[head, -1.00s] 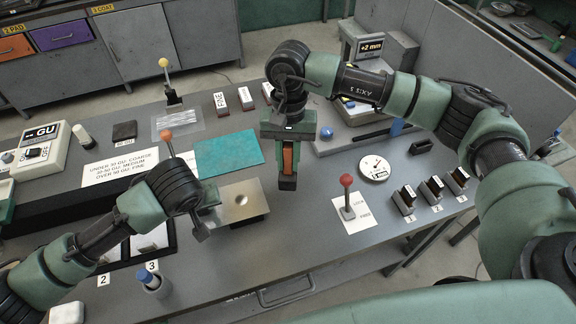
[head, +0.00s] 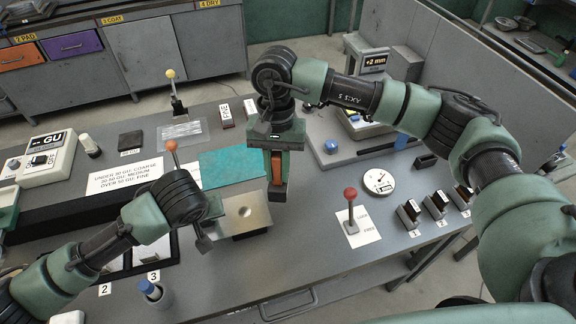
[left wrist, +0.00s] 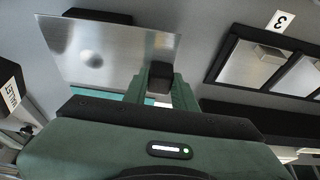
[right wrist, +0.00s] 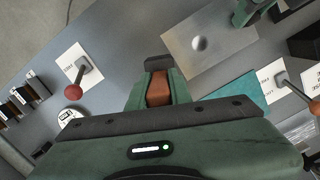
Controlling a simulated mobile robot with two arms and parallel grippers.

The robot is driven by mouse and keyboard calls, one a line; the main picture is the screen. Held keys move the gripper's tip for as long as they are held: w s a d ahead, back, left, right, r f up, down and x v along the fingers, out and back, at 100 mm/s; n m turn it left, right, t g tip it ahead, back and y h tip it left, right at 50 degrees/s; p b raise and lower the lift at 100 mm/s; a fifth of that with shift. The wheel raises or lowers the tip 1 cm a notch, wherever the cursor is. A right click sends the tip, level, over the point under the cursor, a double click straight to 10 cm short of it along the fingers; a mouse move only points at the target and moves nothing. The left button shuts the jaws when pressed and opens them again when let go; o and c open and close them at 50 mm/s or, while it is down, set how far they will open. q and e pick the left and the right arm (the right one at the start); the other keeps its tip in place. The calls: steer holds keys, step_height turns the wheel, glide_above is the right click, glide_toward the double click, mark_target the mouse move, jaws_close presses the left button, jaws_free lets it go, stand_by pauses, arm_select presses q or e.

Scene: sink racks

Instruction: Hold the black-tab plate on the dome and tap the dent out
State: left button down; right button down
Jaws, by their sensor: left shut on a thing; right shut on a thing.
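A bare metal plate (head: 256,204) with a round dent (head: 245,211) near its middle lies level at the centre of the bench. My left gripper (left wrist: 160,85) is shut at the plate's edge, on what looks like its black tab. The plate fills the upper left of the left wrist view (left wrist: 125,62). The dome is not visible; the plate may be covering it. My right gripper (head: 277,185) is shut on an orange-brown piece with a dark end, probably the mallet (right wrist: 157,90). It hangs just right of the plate, apart from the dent.
A red-knobbed lever (head: 350,194) on a white card and a dial gauge (head: 379,181) stand to the right. A teal cloth (head: 232,167) lies behind the plate. An orange-knobbed lever (head: 172,146) stands behind my left gripper. Bare bench lies in front of the red lever.

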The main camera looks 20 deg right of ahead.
steer(key=a, duration=0.9)
steer(key=shift+f, duration=0.1)
stand_by(0.4)
steer(key=shift+f, duration=0.65)
step_height(320, 180, down, 3)
steer(key=shift+r, duration=0.1)
steer(key=w+r, duration=0.5)
steer(key=shift+w, duration=0.25)
stand_by(0.6)
steer(key=s, duration=0.5)
steer(key=shift+s+f, duration=0.3)
steer(key=shift+f, duration=0.05)
